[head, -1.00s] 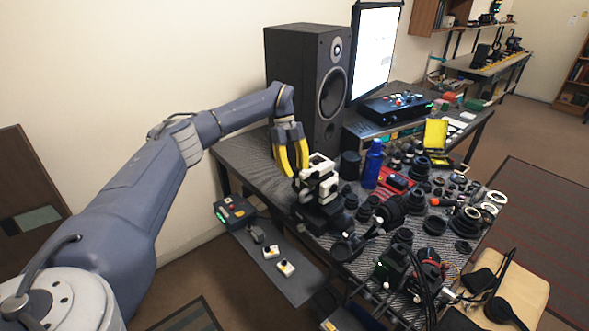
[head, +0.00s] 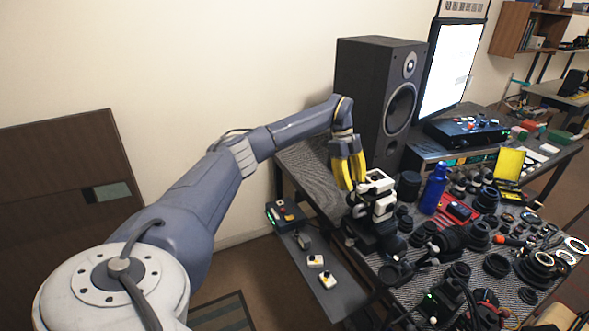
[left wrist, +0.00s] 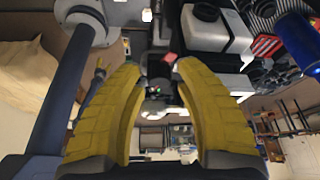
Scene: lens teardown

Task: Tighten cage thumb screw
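The white-and-black cage assembly (head: 377,197) stands on a black mount at the left edge of the workbench. No thumb screw can be made out on it. My left gripper (head: 352,185) points down with its yellow fingers just left of and behind the cage's top. In the left wrist view, the fingers (left wrist: 158,66) are spread with a gap and nothing held between them. The cage (left wrist: 216,32) shows there beyond the right finger. I cannot tell whether a finger touches it. My right gripper is not seen.
A black speaker (head: 375,95) stands behind the gripper. A blue bottle (head: 434,188) and many lens parts crowd the bench right of the cage. A lower shelf (head: 335,288) holds a small control box (head: 286,214). Free room lies left of the bench.

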